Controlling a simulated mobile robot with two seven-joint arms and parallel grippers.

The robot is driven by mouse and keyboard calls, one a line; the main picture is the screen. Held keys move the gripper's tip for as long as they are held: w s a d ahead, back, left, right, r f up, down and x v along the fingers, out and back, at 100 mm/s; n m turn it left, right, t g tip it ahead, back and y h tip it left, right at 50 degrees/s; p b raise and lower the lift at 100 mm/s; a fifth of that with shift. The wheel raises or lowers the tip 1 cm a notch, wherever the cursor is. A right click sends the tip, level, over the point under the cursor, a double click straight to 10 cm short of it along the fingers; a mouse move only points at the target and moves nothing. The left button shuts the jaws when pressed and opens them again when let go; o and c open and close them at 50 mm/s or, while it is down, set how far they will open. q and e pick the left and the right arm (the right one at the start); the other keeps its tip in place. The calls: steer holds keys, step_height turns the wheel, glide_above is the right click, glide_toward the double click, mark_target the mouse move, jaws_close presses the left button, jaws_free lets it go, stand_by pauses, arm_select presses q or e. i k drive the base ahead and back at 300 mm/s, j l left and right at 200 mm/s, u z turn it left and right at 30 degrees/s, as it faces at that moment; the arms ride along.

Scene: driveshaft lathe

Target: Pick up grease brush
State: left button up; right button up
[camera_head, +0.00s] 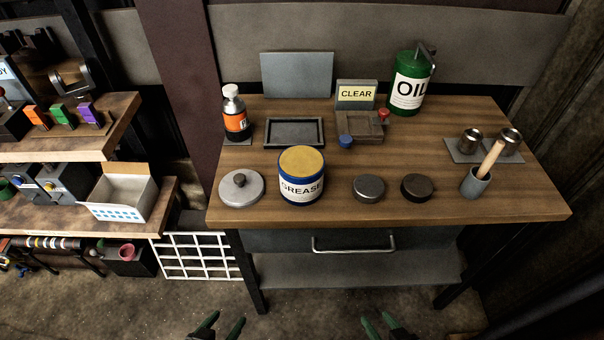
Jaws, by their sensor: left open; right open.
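The grease brush (491,157) stands tilted in a small grey cup (476,184) at the right front of the wooden table. Only its light wooden handle shows; its lower end is hidden in the cup. An open grease can (301,188) with a blue and white label and yellow grease on top stands at the front, left of the middle. My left gripper (223,326) and my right gripper (381,324) are both open and empty at the bottom edge of the view, in front of the table and apart from everything on it.
A round lid (241,189) and two dark discs (369,187) lie along the table front. Metal cups (470,141) stand behind the brush cup. A green oil can (408,83), a bottle (235,114) and a shallow tray (294,145) stand further back. A drawer handle (354,250) protrudes below the tabletop.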

mark_target(492, 156)
steer(key=z, duration=1.25)
